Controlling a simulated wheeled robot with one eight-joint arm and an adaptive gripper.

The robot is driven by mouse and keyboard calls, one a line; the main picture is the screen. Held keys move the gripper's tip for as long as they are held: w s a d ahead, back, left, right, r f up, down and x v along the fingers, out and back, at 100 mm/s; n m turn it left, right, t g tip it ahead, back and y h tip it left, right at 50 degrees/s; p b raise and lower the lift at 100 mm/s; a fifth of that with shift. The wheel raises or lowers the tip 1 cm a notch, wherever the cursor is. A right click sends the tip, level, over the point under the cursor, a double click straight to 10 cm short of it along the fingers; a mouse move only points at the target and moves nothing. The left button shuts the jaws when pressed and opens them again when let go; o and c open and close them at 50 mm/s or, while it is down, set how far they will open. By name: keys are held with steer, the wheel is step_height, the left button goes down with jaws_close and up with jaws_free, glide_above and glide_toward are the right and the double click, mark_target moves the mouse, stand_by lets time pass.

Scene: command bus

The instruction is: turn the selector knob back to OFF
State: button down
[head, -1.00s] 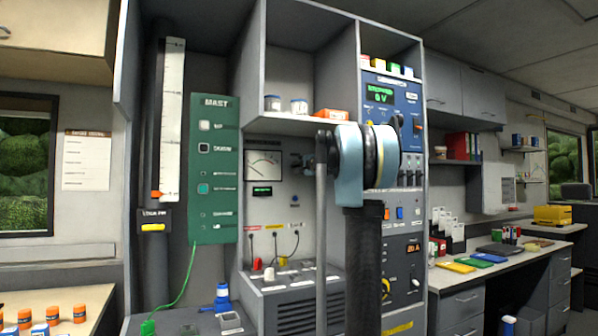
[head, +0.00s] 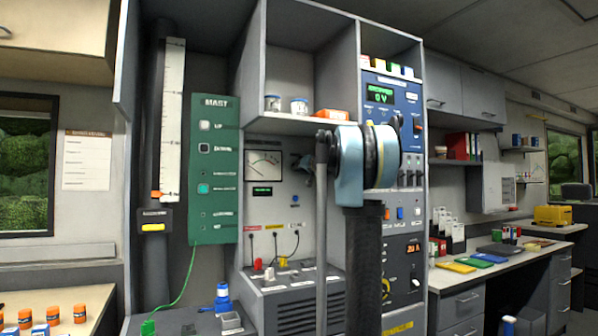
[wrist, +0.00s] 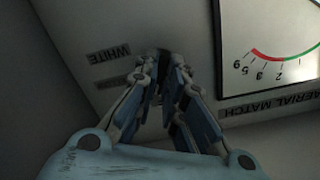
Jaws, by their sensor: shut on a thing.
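My gripper (head: 304,163) is at the grey panel, right of the aerial match meter (head: 264,164). In the wrist view its two fingers (wrist: 166,66) converge at the panel, shut on the selector knob. The knob is almost wholly hidden between the fingertips, so its pointer cannot be read. A dark label reading WHITE (wrist: 108,53) and a second, partly hidden label (wrist: 113,82) sit beside the fingertips. The meter shows in the wrist view (wrist: 272,45) upside down, with its AERIAL MATCH label. I cannot make out an OFF mark.
A shelf with jars (head: 298,106) and an orange box (head: 332,114) is above my gripper. A blue instrument panel (head: 391,140) stands to the right, behind my arm. A small blue button (head: 295,199) and plugged cables lie below. The green MAST panel (head: 214,165) is at left.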

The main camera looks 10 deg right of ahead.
steer(key=n, duration=0.5)
steer(key=shift+n, duration=0.3)
steer(key=shift+w, duration=0.1)
stand_by(0.3)
steer(key=c, duration=1.7)
jaws_free()
steer(key=shift+w+f, duration=0.1)
steer(key=v, duration=1.2)
